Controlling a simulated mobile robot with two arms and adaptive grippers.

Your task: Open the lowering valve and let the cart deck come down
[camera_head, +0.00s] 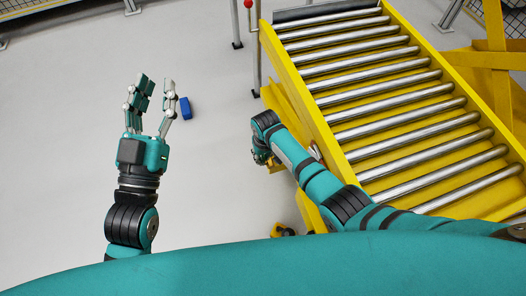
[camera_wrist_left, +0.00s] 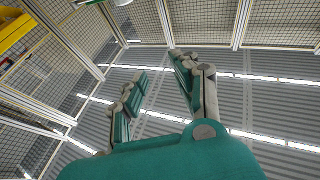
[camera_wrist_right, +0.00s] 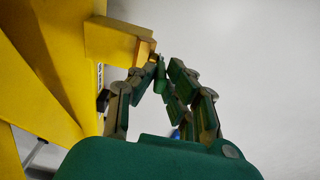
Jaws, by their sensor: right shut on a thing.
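The yellow cart with its deck of steel rollers (camera_head: 385,100) fills the right of the head view, its deck sloping across the picture. In the right wrist view a yellow block (camera_wrist_right: 115,42) sticks out from the cart's side. A small brass-coloured fitting with a green lever (camera_wrist_right: 159,72), which I take for the lowering valve, shows at its end. My right gripper (camera_wrist_right: 164,70) is shut on this lever, its fingertips close together beside the block. In the head view its fingertips are mostly hidden by the hand. My left gripper (camera_head: 155,80) is open and empty over the floor.
A small blue object (camera_head: 186,108) lies on the grey floor near my left gripper. A post with a red knob (camera_head: 248,4) stands by the cart's far end. A yellow frame (camera_head: 500,70) is at the right. The floor at the left is clear.

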